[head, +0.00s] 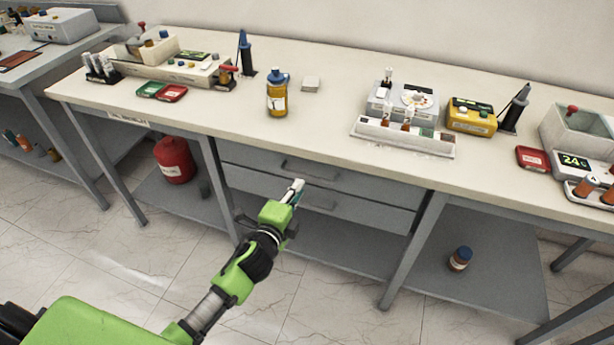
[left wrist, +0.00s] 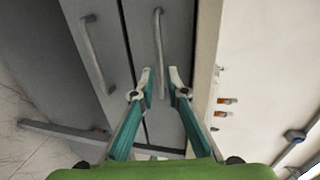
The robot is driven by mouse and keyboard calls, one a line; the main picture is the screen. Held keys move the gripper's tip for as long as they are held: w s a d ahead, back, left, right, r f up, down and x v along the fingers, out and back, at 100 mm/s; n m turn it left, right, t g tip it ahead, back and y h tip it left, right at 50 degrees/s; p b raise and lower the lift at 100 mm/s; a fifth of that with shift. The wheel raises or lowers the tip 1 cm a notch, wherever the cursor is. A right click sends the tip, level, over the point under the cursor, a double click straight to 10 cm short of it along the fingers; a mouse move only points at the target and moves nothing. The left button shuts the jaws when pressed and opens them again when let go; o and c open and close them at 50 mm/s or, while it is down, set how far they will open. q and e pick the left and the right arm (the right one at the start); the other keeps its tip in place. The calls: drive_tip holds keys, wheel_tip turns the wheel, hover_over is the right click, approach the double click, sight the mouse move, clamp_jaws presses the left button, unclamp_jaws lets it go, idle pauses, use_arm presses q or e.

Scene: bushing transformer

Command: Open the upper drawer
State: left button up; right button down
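The upper drawer (head: 365,188) is a grey front under the white tabletop and looks closed. Its bar handle (head: 308,171) shows in the head view. In the left wrist view the upper drawer's handle (left wrist: 159,50) runs lengthwise, and its near end appears between my fingertips. My left gripper (head: 296,190) is in front of the drawers, just below the upper handle in the head view. In the left wrist view the gripper (left wrist: 162,82) is open, with nothing held. I cannot tell how far the fingers are from the handle. My right gripper is not in view.
The lower drawer (head: 370,215) is just below, its handle (left wrist: 97,55) left of my fingers in the wrist view. The tabletop (head: 330,120) overhangs and holds a yellow bottle (head: 277,98) and instruments. A red canister (head: 174,160) stands on the lower shelf at left.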

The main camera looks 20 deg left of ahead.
sight(306, 175)
use_arm(q)
drive_tip(key=x, duration=0.7)
drive_tip(key=shift+w+f, duration=0.15)
drive_tip(key=shift+w, duration=0.25)
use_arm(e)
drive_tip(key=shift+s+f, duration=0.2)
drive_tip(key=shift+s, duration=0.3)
use_arm(q)
drive_tip(key=shift+c, duration=0.4)
clamp_jaws()
